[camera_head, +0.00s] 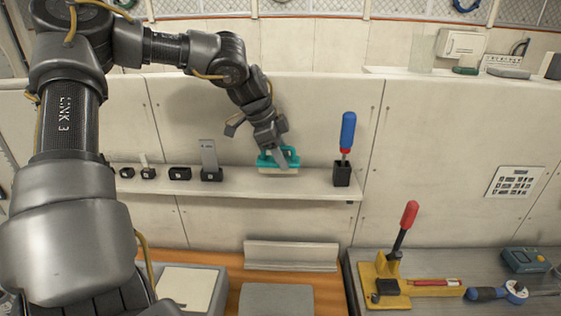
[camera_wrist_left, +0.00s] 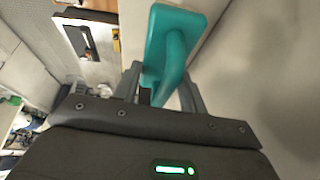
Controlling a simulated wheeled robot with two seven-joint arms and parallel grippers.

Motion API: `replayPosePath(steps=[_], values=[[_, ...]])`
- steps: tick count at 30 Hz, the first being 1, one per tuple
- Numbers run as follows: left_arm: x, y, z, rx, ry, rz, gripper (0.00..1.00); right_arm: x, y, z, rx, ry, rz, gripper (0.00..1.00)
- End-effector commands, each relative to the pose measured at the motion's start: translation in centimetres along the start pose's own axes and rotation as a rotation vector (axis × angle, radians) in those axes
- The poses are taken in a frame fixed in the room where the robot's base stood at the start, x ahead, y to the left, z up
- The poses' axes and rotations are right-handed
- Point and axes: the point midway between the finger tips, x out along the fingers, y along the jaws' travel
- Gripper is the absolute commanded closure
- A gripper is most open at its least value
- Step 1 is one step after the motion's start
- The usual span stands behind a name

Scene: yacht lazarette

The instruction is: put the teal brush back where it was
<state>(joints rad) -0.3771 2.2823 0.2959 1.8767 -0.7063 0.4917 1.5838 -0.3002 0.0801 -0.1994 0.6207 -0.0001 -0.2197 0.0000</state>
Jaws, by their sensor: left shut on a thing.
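The teal brush (camera_head: 264,161) is at the wall shelf (camera_head: 240,188), with its pale bristle side down, between a grey upright block and a blue-handled tool. I cannot tell whether its bristles rest on the shelf or hang just above it. My left gripper (camera_head: 279,160) comes down from above and is shut on the brush's handle. In the left wrist view the teal brush (camera_wrist_left: 178,40) sticks out beyond the fingers of the left gripper (camera_wrist_left: 160,92). The fingers hide part of the handle. My right gripper is not in view.
On the shelf stand small black holders (camera_head: 180,174), a grey upright block (camera_head: 210,160) and a blue-handled tool (camera_head: 347,132) in a black holder. Below right, a bench holds a yellow fixture with a red-handled lever (camera_head: 405,225) and a blue tool (camera_head: 497,292).

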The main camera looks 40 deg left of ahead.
Motion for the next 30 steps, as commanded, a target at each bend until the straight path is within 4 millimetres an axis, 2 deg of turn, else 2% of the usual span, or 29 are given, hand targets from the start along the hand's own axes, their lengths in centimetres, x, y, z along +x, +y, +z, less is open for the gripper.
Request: replayPosePath(steps=[1,7,17,18,23,30], values=[[0.2,-0.1,0.5,-0.004,-0.002,0.006,0.76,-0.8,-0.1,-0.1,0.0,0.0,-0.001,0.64],[2.7,0.2,1.4,-0.001,-0.002,0.003,0.76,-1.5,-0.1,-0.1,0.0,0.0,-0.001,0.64],[3.1,0.2,1.6,-0.001,-0.001,0.001,0.76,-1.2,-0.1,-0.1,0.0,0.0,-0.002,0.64],[3.1,0.2,1.6,-0.001,-0.001,0.001,0.57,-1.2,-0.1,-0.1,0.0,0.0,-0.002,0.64],[3.0,0.2,1.6,-0.001,-0.001,0.001,0.36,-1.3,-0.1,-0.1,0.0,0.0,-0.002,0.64],[3.0,0.2,1.6,-0.001,-0.001,0.001,0.36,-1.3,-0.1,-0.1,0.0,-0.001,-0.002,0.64]])
